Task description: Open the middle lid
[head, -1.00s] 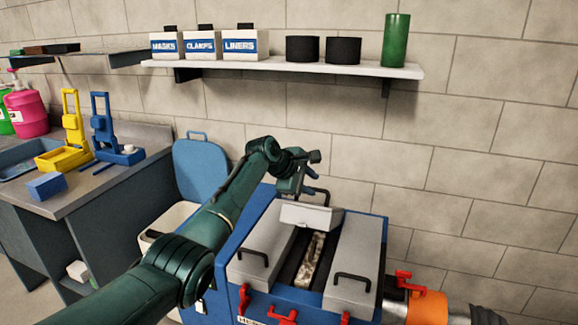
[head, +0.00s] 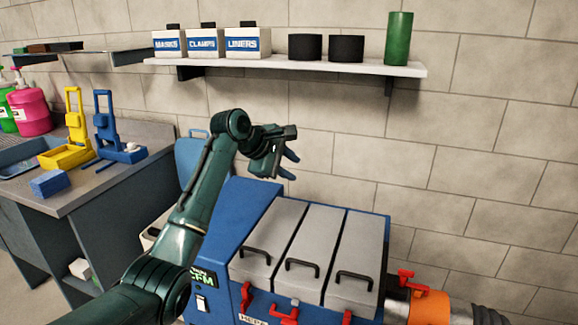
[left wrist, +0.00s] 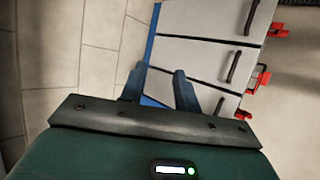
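The blue machine (head: 245,210) carries three grey lids side by side, each with a black handle. The middle lid (head: 318,240) lies flat and closed, level with its neighbours, its handle (head: 302,267) at the front. It also shows in the left wrist view (left wrist: 200,48). My left gripper (head: 287,165) is above and behind the machine's back edge, near the wall, touching nothing. Its two fingers stand apart and empty in the left wrist view (left wrist: 160,85). My right gripper is not in view.
The left lid (head: 268,235) and right lid (head: 358,255) are closed. Red latches (head: 285,317) line the machine's front. An orange-collared duct (head: 428,305) leaves at right. A shelf (head: 290,66) with boxes and tins hangs above. A workbench (head: 80,195) stands at left.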

